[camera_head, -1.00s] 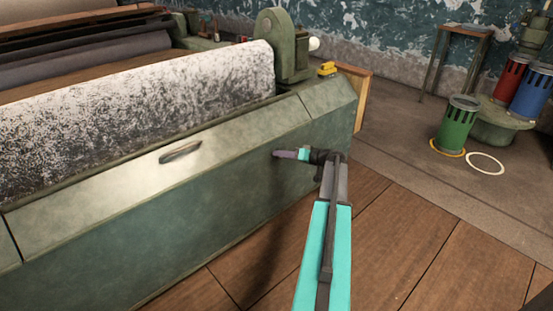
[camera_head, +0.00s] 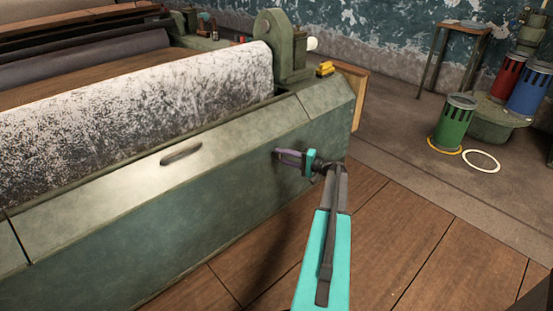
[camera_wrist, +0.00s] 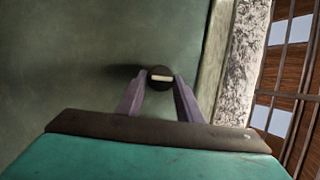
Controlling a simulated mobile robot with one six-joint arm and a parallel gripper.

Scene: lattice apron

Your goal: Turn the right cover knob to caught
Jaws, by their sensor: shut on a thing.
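The right cover knob (camera_wrist: 160,73) is a small round dark knob with a pale bar on its face, on the green front cover panel (camera_head: 215,195). In the wrist view the bar lies about level across the picture. My gripper (camera_head: 279,156) reaches the panel near its right end; its two purple-grey fingers show one above the other. In the wrist view my gripper (camera_wrist: 161,82) has one finger on each side of the knob, shut on it. In the head view the fingers hide the knob. I cannot read any position mark beside it.
A dark oval slot (camera_head: 181,154) sits on the sloped cover top, left of my gripper. A speckled white roller (camera_head: 130,115) lies behind the cover. Yellow blocks (camera_head: 325,69) rest on the right end. The wooden floor (camera_head: 400,240) at right is open.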

